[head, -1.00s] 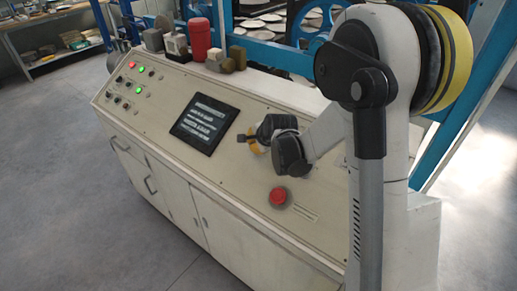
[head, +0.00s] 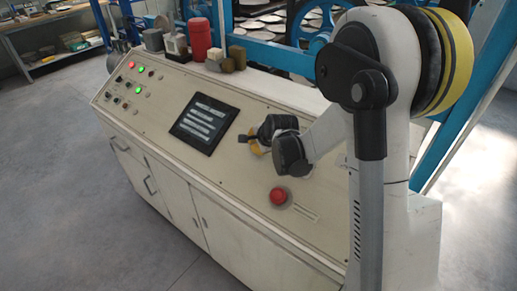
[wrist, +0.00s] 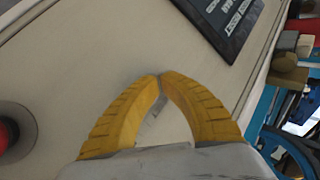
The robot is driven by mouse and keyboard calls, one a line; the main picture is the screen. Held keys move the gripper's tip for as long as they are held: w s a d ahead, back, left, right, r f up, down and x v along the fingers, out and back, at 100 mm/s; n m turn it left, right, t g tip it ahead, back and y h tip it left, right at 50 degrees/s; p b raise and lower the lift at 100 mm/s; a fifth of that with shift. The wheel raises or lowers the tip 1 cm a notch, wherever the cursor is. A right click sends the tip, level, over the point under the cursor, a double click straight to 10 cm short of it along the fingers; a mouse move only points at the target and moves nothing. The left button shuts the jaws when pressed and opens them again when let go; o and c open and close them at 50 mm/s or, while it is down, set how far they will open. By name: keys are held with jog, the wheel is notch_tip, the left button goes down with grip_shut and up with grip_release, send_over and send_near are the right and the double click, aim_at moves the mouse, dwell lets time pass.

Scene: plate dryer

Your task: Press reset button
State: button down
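A control panel (head: 150,113) slopes across the head view. A dark screen (head: 204,122) with lines of light text is set in its middle. It also shows at the top of the wrist view (wrist: 222,18), where one line seems to read "RESET". A red mushroom button (head: 278,196) sits lower right on the panel, and its edge shows at the left of the wrist view (wrist: 7,133). My gripper (wrist: 160,79) has yellow fingers with their tips together, holding nothing visible. It is over the panel between the screen and the red button, apart from both.
Small red and green lit buttons and dark knobs (head: 126,86) sit at the panel's far left. A red canister (head: 200,40) and several blocks (head: 237,56) stand along the panel's top ledge. Blue machine framing (head: 275,50) stands behind. The floor in front is clear.

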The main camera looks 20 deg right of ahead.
jog(key=shift+w+d+f+b, duration=0.15)
jog(key=shift+f+b, duration=0.25)
dwell(0.4)
jog(key=shift+r, duration=0.15)
jog(key=shift+s+a+r+p, duration=0.15)
jog(key=shift+r+p, duration=0.1)
jog(key=shift+r, duration=0.1)
jog(key=shift+s+a+r+p, duration=0.1)
jog(key=shift+a+r+p, duration=0.1)
jog(key=shift+r, duration=0.1)
dwell(0.3)
jog(key=shift+s+a+r+p, duration=0.25)
jog(key=shift+a+r+p, duration=0.15)
jog(key=shift+r, duration=0.3)
jog(key=shift+s+a+r+p, duration=0.25)
jog(key=shift+r+p, duration=0.25)
jog(key=shift+r, duration=0.25)
jog(key=shift+s+a+r+p, duration=0.25)
jog(key=shift+a+r+p, duration=0.15)
jog(key=shift+r, duration=0.3)
